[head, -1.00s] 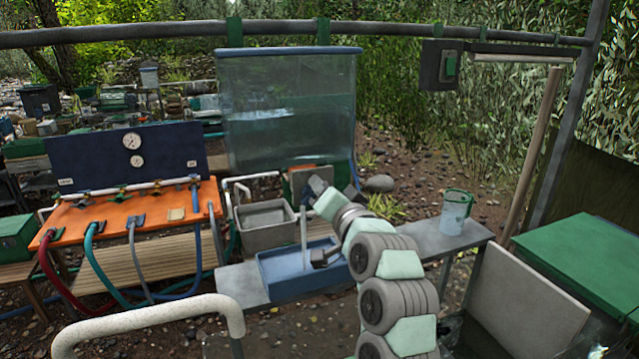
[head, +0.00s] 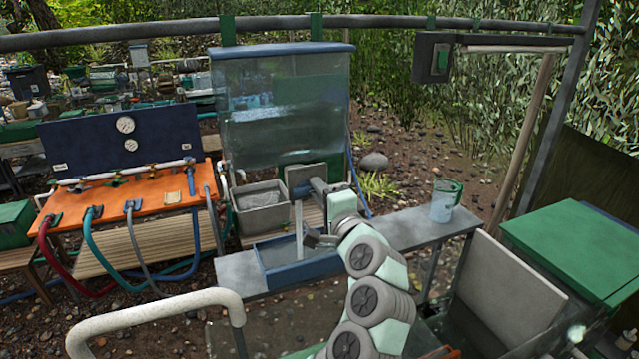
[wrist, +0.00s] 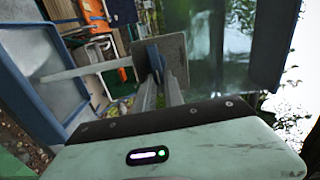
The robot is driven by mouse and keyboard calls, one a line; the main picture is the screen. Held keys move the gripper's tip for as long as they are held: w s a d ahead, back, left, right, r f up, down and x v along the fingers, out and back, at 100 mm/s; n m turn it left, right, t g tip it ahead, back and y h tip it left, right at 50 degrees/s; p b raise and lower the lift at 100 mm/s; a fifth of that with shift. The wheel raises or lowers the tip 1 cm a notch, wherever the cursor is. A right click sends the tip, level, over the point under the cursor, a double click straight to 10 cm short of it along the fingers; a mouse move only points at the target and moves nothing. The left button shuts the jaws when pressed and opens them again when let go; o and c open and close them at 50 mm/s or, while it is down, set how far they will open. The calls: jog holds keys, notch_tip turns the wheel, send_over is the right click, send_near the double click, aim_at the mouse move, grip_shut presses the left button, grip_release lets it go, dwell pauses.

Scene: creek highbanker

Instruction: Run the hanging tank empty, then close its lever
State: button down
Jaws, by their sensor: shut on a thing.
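The clear hanging tank (head: 280,110) hangs from the overhead pipe by green straps. My gripper (head: 318,187) is at the outlet. In the wrist view its fingers (wrist: 160,78) are shut on the dark blue lever (wrist: 154,57) in front of the plate.
The tray stands on a grey bench (head: 395,232) with a green-handled jug (head: 445,203) to the right. A grey basin (head: 260,208) is left of the outlet. An orange hose table (head: 120,205) stands further left. A green-lidded box (head: 580,235) is at right.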

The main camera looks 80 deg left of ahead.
jog(key=shift+s+m, duration=0.15)
jog(key=shift+m, duration=0.15)
dwell(0.4)
jog(key=c, duration=1.4)
grip_release()
jog(key=shift+c, duration=0.2)
jog(key=b+v, duration=0.3)
jog(key=v, duration=0.8)
jog(key=shift+a, duration=0.1)
